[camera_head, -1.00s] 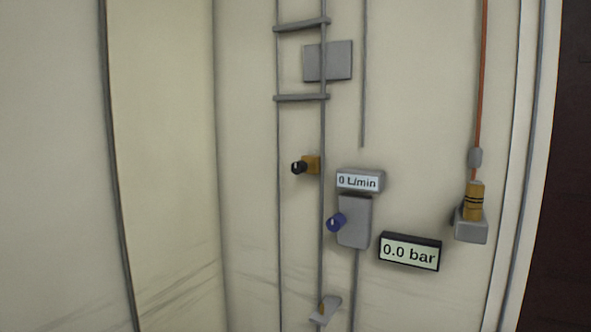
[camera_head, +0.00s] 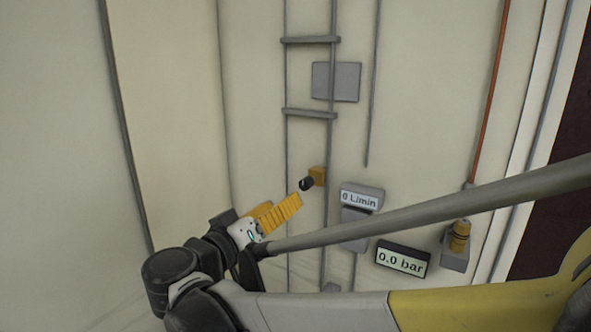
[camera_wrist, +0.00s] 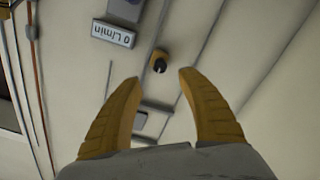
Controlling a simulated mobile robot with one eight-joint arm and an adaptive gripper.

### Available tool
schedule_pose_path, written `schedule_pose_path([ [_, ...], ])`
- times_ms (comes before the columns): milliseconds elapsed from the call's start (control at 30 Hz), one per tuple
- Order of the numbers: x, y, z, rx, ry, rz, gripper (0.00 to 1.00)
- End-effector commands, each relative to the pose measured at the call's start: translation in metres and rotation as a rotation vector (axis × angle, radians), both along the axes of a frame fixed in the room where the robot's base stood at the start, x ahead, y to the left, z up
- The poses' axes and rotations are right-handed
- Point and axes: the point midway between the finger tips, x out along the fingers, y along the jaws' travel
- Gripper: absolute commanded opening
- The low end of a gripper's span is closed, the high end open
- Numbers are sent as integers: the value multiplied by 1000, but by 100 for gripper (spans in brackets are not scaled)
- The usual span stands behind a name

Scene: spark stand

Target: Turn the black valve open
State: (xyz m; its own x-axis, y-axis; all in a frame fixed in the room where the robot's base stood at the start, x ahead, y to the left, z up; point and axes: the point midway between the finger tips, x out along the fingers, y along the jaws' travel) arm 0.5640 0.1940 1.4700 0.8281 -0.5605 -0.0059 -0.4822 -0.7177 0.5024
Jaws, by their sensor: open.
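The black valve (camera_head: 306,184) is a small dark knob on an orange-yellow block fixed beside a grey pipe on the wall. It also shows in the wrist view (camera_wrist: 159,66), ahead of my fingers and roughly between their line of sight. My gripper (camera_head: 297,203) has yellow ribbed fingers and reaches up toward the valve from the lower left, just below the knob in the head view. In the wrist view my gripper (camera_wrist: 159,78) is open with both fingers apart and nothing between them. The valve appears beyond the fingertips, with no contact visible.
A grey box with a "0 L/min" display (camera_head: 360,200) sits right of the valve, and a "0.0 bar" display (camera_head: 402,259) is lower right. A yellow fitting (camera_head: 460,236) is farther right. Pipes with rungs run up the wall. My arm hides the blue knob in the head view.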

Motion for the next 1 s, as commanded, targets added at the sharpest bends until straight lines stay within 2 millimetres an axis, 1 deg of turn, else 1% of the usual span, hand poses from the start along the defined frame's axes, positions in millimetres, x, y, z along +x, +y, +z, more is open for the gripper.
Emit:
schedule_pose_path([
  [67, 4, -1, 2, -2, -11, 0, 47],
  [167, 16, -10, 1, -2, -10, -3, 47],
  [400, 56, -38, 1, -3, -8, -4, 47],
  [500, 71, -47, 1, -2, -7, -3, 47],
  [600, 81, -54, 1, -3, -7, -1, 47],
  [767, 88, -59, 1, -2, -7, 0, 47],
  [1000, 89, -59, 1, -2, -7, 0, 47],
])
